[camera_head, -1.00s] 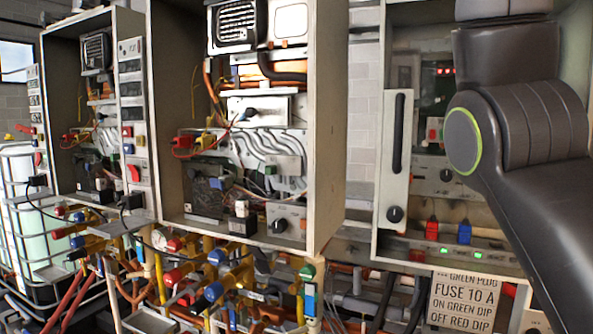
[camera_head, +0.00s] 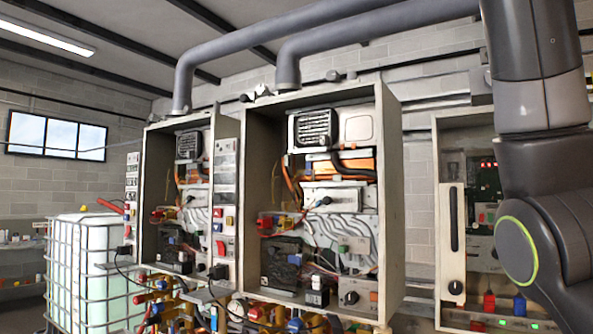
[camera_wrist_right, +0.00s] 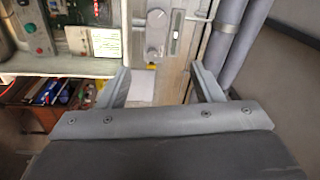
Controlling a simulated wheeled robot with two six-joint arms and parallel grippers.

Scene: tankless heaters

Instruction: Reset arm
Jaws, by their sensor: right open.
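In the head view my right arm comes down along the right edge, in front of the right cabinet (camera_head: 447,140). Its gripper is outside that view. In the right wrist view my right gripper (camera_wrist_right: 163,82) is open, its two fingers apart with nothing between them. Beyond the fingers are a grey panel with a round knob (camera_wrist_right: 156,30) and a cabinet's lower edge (camera_wrist_right: 60,67). My left gripper is not in view.
Two open heater cabinets, a left one (camera_head: 150,200) and a middle one (camera_head: 392,200), stand on the wall with valves (camera_head: 165,308) below. Large pipes (camera_head: 240,42) run overhead. A caged white tank (camera_head: 85,262) stands at the left. A window (camera_head: 56,135) is behind.

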